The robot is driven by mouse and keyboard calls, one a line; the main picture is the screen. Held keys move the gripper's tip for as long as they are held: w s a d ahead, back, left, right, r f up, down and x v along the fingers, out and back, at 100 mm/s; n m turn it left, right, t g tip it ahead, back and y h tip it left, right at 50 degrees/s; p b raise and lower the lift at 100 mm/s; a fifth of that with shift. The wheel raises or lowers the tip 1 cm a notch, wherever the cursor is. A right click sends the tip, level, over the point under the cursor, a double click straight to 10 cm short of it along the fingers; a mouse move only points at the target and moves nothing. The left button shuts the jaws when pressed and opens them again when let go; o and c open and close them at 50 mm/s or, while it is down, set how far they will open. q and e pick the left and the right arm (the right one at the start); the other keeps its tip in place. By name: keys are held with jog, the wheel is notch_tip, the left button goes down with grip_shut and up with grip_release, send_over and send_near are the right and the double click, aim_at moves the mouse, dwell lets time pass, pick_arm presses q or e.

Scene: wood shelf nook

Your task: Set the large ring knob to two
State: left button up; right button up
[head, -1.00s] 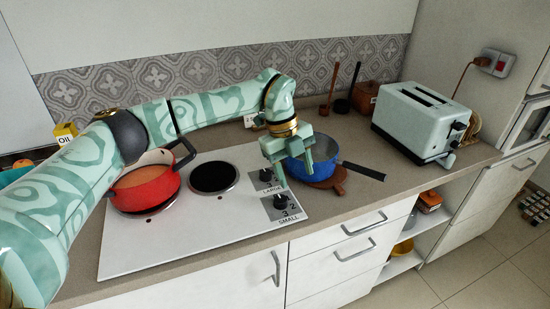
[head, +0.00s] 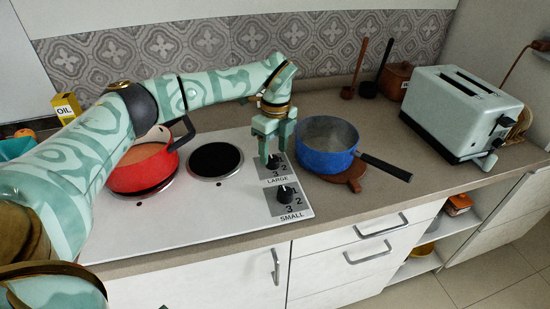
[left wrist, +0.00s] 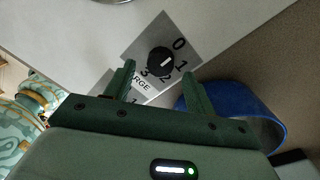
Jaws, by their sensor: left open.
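The large ring knob (head: 274,161) is a black dial on a grey panel marked LARGE, on the white cooktop (head: 230,222). In the left wrist view the knob (left wrist: 160,62) sits among the numbers 0, 1, 2 and 3. Its short white mark points to the right side, near 0 and 1; I cannot tell exactly which. My left gripper (head: 273,152) is open and points down over this knob. In the left wrist view its two fingers (left wrist: 159,74) are apart, with the knob showing between and beyond their tips. I cannot tell whether they touch it. My right gripper is not in view.
The small ring knob (head: 284,193) is just in front. A blue saucepan (head: 326,158) stands close right of the gripper, its handle pointing right. A red pot (head: 142,172) sits on the left ring; the large black ring (head: 215,160) is bare. A toaster (head: 455,115) stands farther right.

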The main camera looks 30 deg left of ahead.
pick_arm(q)
jog(key=shift+s+f, duration=0.1)
jog(key=shift+f, duration=1.05)
jog(key=c, duration=1)
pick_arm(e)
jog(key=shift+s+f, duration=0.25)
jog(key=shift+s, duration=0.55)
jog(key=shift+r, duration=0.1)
